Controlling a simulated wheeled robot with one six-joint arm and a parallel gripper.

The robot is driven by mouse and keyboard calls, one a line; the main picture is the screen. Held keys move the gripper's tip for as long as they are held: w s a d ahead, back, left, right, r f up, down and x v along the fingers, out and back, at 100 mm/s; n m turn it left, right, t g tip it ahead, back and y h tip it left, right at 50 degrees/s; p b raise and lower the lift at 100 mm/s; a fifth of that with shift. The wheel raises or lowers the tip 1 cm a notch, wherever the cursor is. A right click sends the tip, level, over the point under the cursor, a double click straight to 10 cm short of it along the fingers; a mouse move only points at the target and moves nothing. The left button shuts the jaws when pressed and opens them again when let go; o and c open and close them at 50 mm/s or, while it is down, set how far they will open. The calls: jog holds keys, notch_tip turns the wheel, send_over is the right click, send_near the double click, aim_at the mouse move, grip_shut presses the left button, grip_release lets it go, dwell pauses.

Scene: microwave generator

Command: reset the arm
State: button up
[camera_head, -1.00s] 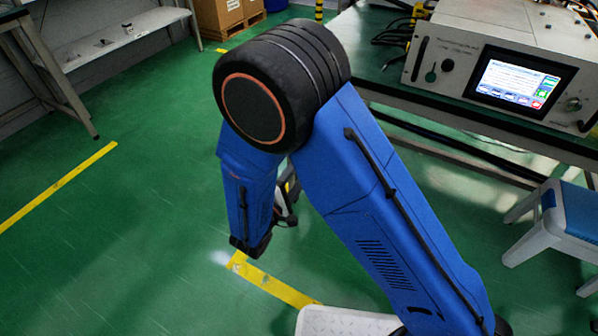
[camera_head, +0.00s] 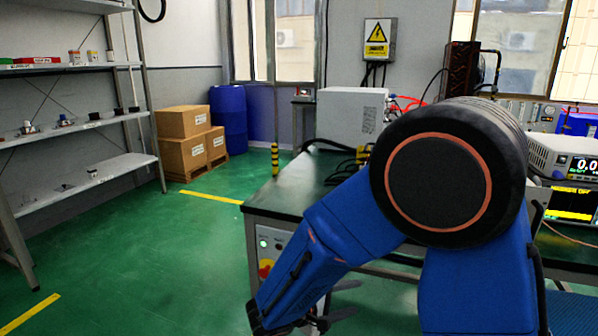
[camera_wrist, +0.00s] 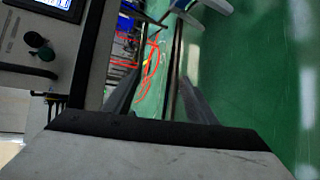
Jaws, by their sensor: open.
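My blue arm fills the right and lower middle of the head view, with its large black joint in front of the bench. My gripper (camera_wrist: 158,90) shows in the wrist view as two dark fingers standing apart with nothing between them. Beyond the fingers are green floor, red cables (camera_wrist: 150,68) and a dark bench edge. In the head view only a small dark part of the gripper shows low beside the forearm, and its fingertips are not clear.
A dark-topped bench (camera_head: 262,197) with a white box (camera_head: 350,117) and an instrument (camera_head: 566,165) stands behind my arm. Shelves (camera_head: 68,131), cardboard boxes (camera_head: 184,158) and a blue barrel (camera_head: 229,117) stand at left and back. Green floor (camera_head: 130,265) is clear at left.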

jog(key=s+d+r+m+g+y, duration=0.3)
jog(key=s+d+m+y, duration=0.1)
jog(key=s+d, duration=0.4)
jog(key=s+d+r+m+g+y, duration=0.3)
jog(key=s+d+g, duration=0.1)
jog(key=s+d, duration=0.45)
jog(key=s+r+m+t+y, duration=0.2)
jog(key=s+r+t+y, duration=0.2)
jog(key=s+r+y, duration=0.1)
jog(key=shift+s+a+r, duration=0.15)
jog(key=shift+s+a, duration=0.3)
jog(key=shift+s, duration=0.1)
dwell(1.0)
